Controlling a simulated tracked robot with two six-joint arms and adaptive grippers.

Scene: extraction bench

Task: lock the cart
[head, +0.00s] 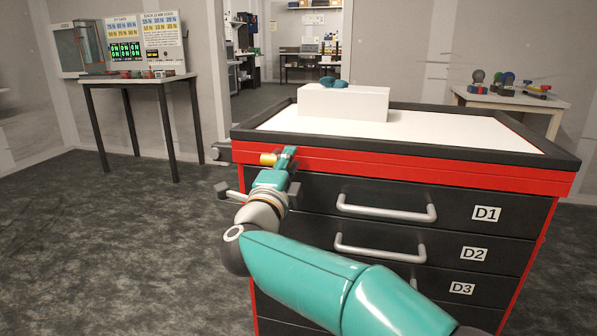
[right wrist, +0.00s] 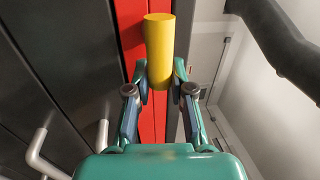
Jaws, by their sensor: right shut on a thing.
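The cart (head: 450,174) is a red and black drawer cabinet with a white top, standing in front of me in the head view. Its drawers, labelled D1 (head: 487,214), D2 and D3, look closed. A yellow cylinder (head: 267,159) sticks out at the cart's upper left front, on the red band. It also shows in the right wrist view (right wrist: 158,50), against the red strip. My right gripper (head: 287,157) is shut on the yellow cylinder, with one finger on each side in the wrist view. My left gripper is not in view.
A white box (head: 343,104) with teal items on it stands on the cart top. Drawer handles (head: 386,208) jut from the front. A table (head: 137,80) with panels stands at the left, and a small table (head: 510,100) at the back right. The floor at left is clear.

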